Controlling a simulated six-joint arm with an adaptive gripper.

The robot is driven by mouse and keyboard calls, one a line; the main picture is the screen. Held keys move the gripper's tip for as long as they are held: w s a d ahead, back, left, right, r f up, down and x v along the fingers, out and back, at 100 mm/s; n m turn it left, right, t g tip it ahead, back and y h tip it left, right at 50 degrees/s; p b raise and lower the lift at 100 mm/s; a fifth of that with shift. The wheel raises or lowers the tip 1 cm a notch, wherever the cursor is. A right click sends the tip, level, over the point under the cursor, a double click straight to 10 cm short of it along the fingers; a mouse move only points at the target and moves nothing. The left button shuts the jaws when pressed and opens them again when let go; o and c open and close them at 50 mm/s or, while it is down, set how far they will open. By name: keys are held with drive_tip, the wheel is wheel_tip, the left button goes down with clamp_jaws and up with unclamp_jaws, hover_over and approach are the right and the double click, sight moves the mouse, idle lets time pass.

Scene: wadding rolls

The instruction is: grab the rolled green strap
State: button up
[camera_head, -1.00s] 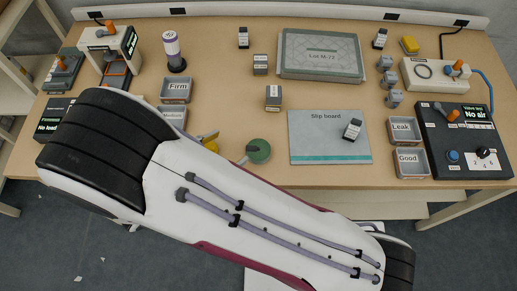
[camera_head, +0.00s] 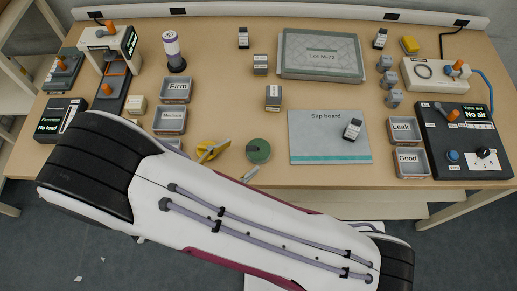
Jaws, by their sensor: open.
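The rolled green strap (camera_head: 258,151) lies near the front edge of the table, left of the slip board.
A yellow roll (camera_head: 210,151) lies left of the green one. Trays marked Firm (camera_head: 176,102) and Medium (camera_head: 170,134) stand further left. The slip board (camera_head: 312,157) bears a small dark-and-white bottle (camera_head: 352,129). Bare table lies behind the green roll.

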sight(257, 150)
drive_tip(key=shift+w+d+f, duration=0.15)
drive_tip(key=shift+w+d, duration=0.1)
drive_tip(key=shift+d, duration=0.05)
drive_tip(key=shift+s+d+x, duration=0.1)
drive_tip(key=shift+s+x, duration=0.05)
drive_tip(key=shift+x, duration=0.8)
drive_tip(key=shift+s+d+x, duration=0.15)
drive_tip(key=shift+x, duration=0.85)
drive_tip(key=shift+w+d+f, duration=0.4)
drive_tip(key=shift+w+d, duration=0.05)
drive_tip(key=shift+c, duration=0.5)
drive_tip(key=c, duration=1.1)
